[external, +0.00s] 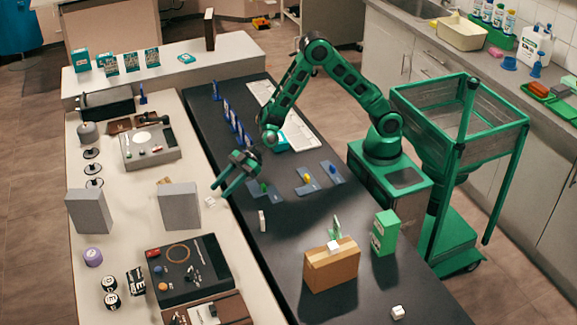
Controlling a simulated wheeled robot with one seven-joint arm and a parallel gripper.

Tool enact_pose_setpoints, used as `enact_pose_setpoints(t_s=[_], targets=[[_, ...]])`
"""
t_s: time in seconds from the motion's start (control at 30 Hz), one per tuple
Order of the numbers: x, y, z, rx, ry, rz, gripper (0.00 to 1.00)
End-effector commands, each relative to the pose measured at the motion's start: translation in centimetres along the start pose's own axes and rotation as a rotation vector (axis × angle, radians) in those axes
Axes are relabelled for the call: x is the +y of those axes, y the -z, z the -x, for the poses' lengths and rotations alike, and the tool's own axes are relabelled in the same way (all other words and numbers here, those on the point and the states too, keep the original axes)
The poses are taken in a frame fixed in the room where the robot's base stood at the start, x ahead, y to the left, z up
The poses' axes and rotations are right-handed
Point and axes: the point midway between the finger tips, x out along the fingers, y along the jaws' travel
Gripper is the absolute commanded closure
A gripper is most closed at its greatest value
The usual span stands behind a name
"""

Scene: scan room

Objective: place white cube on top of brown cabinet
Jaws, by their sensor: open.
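The brown cabinet (331,269) is a box-shaped brown block on the front part of the dark bench. A small white cube (334,246) appears to sit on its top, and my gripper is well away from it. Another white cube (398,312) lies on the dark bench at the front right. A third small white block (209,202) lies near the seam of the pale and dark tops, just below my gripper (219,192). My gripper is open, with nothing visible between its fingers. I cannot tell which white cube the task means.
A green and white carton (384,233) stands right of the cabinet. A small white upright piece (262,220) stands on the dark bench between gripper and cabinet. Grey blocks (179,207) stand left of my gripper. The dark bench's front right is mostly clear.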

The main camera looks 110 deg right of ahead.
Motion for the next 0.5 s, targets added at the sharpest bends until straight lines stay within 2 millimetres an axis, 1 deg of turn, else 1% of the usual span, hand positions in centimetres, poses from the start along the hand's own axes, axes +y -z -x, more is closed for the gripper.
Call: enact_pose_setpoints(t_s=[0.03,0.1,0.23,0.4,0.5], targets=[[0.1,0.1,1.1,0.001,-0.001,-0.001,0.59],[0.1,0.1,2.4,0.001,-0.002,-0.001,0.59],[0.0,0.1,4.4,0.001,-0.001,-0.001,0.59],[0.0,0.0,5.9,0.0,0.0,0.0,0.59],[0.0,0.1,6.2,0.001,0.001,0.0,0.59]])
